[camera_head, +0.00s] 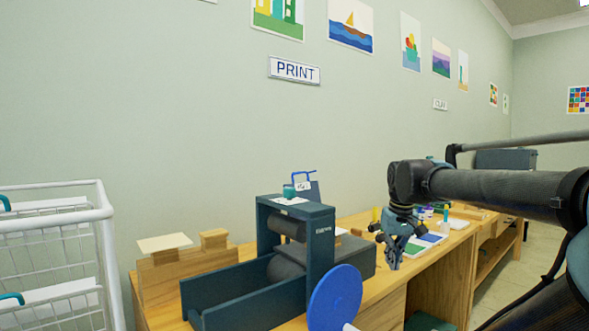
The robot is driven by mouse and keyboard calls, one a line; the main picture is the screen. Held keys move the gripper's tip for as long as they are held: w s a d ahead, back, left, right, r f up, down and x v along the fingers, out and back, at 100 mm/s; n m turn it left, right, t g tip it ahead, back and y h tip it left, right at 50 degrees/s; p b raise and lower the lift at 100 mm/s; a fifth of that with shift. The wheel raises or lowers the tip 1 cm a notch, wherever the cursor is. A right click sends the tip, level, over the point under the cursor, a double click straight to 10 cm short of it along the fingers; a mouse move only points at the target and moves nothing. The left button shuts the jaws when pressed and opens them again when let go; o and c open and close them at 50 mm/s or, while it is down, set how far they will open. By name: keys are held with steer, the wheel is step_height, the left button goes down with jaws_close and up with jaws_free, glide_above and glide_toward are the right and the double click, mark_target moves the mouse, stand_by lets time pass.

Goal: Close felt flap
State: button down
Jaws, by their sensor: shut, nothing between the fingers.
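A dark teal printing press (319,262) stands on the wooden table, with a roller (288,228) across its frame and a large blue wheel (335,298) at its front. A dark grey piece (286,270), possibly the felt flap, lies in the press below the roller. A similar grey surface (355,256) shows behind the right post. I cannot tell for certain which part is the flap or how far it is folded. My gripper (393,266) points down at the right of the press, apart from it in the picture, shut and empty.
A wooden holder (185,270) stands left of the press, and a white wire rack (50,250) at the far left. Coloured sheets (425,242) and small jars lie behind my gripper.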

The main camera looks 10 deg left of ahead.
steer(key=w+a+r+n, duration=0.2)
steer(key=w+a+r, duration=0.5)
steer(key=r, duration=0.4)
steer(key=w+a+r+n, duration=0.2)
steer(key=w+a+r, duration=0.55)
steer(key=r, duration=0.25)
steer(key=w+a+r+n+y, duration=0.1)
steer(key=w+a+r+n, duration=0.1)
steer(key=w+a+r, duration=0.5)
steer(key=a+r+n+y, duration=0.1)
steer(key=a+r, duration=0.4)
steer(key=a, duration=0.5)
step_height(320, 180, down, 9)
steer(key=shift+s+d, duration=0.25)
steer(key=shift+s, duration=0.05)
steer(key=shift+a, duration=0.15)
